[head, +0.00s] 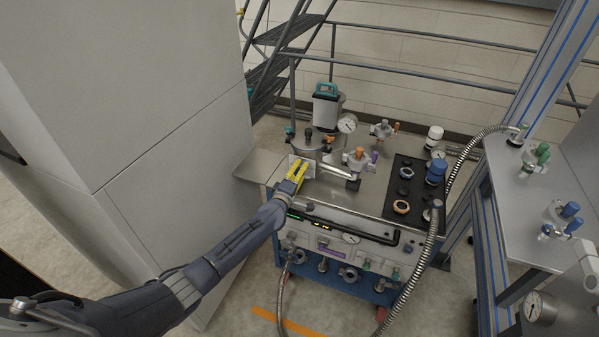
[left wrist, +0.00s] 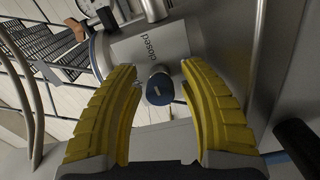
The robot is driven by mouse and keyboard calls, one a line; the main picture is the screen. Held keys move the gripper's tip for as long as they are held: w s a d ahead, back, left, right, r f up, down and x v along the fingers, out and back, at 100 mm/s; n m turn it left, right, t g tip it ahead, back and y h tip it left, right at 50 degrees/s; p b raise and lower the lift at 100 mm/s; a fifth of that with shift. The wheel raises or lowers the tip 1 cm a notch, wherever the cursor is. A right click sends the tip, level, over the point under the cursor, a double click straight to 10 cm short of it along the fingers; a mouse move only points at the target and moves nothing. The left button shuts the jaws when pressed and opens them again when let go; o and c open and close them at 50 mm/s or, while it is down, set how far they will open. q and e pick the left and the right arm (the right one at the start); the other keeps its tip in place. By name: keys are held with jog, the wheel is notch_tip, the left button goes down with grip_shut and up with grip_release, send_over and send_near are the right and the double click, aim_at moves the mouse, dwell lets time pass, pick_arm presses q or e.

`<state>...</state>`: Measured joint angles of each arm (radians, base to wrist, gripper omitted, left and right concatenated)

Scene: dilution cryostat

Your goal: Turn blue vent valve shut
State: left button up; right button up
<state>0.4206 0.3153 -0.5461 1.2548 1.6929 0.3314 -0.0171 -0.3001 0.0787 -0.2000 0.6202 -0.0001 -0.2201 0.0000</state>
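My left gripper (head: 298,172) has yellow fingers and reaches over the left front of the metal cart top. In the left wrist view the left gripper (left wrist: 163,92) is open, with its fingers apart on either side of a round blue knob (left wrist: 160,90). The knob has a small pale mark on its face and shows a gap to each finger; I cannot tell its exact depth. In the head view the gripper hides the knob. My right gripper is not in view.
The cart top (head: 385,140) carries an orange-knobbed valve (head: 358,157), a round lidded vessel (head: 308,143) and a black panel (head: 408,180) with a blue part (head: 436,171). A tall grey cabinet (head: 130,90) stands left. Other blue knobs (head: 571,210) are on the right bench.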

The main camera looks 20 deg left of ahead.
pick_arm(q)
jog(key=shift+o, duration=0.3)
jog(key=s, duration=0.4)
jog(key=s+a, duration=0.1)
jog(key=s, duration=0.7)
jog(key=shift+a, duration=0.15)
